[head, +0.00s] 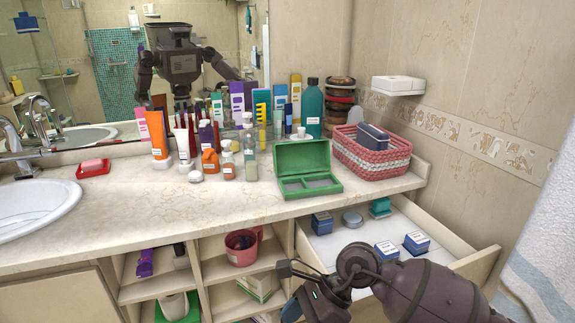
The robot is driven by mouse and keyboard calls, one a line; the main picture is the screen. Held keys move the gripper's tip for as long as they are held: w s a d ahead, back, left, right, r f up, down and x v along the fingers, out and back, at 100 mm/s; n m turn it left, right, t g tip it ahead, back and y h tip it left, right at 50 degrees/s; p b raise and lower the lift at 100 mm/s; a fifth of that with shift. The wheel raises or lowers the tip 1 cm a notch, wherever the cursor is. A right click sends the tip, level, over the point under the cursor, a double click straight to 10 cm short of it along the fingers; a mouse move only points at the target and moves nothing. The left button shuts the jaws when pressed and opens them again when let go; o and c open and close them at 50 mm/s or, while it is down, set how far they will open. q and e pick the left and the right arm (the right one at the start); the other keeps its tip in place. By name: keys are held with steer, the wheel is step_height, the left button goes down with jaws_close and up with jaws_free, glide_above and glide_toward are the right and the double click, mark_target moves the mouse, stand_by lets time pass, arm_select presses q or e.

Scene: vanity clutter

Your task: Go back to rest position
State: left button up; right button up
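My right arm comes in from the lower right, in front of the open drawer. Its dark gripper (291,284) seems to be at the arm's left end, by the drawer's left front corner. The fingers are too unclear to tell whether they are open or shut, and I see nothing held. My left gripper and arm are not in direct view. The mirror (180,50) shows a reflection of my body and arms.
The drawer (487,262) stands open with several small boxes (387,250) and a round tin (352,219). On the counter (170,215) are an open green case (303,160), a pink basket (372,160) with a dark box, and several bottles and tubes. Shelves below hold a pink mug (243,247).

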steer(key=s+d+f+m+t+y, duration=0.1)
steer(key=s+d+f+m+t, duration=0.15)
steer(key=d+m+t, duration=1.15)
steer(key=s+d+f+m+t+y, duration=0.1)
steer(key=d+f+m+t, duration=0.35)
steer(key=m, duration=1.75)
steer(key=s+d+f+m+g+h, duration=0.3)
steer(key=s+d+f+m+h, duration=0.2)
steer(key=s+d+m, duration=0.25)
steer(key=s+d+f+m+g+h, duration=0.2)
steer(key=s+d+f+m+h, duration=0.3)
steer(key=s+d+m, duration=0.3)
steer(key=w+a+m+t+p, duration=0.1)
steer(key=w+a+m+p, duration=0.1)
steer(key=a, duration=0.6)
steer(key=shift+a+r+m, duration=0.15)
steer(key=shift+a+m, duration=0.15)
steer(key=shift+m, duration=0.35)
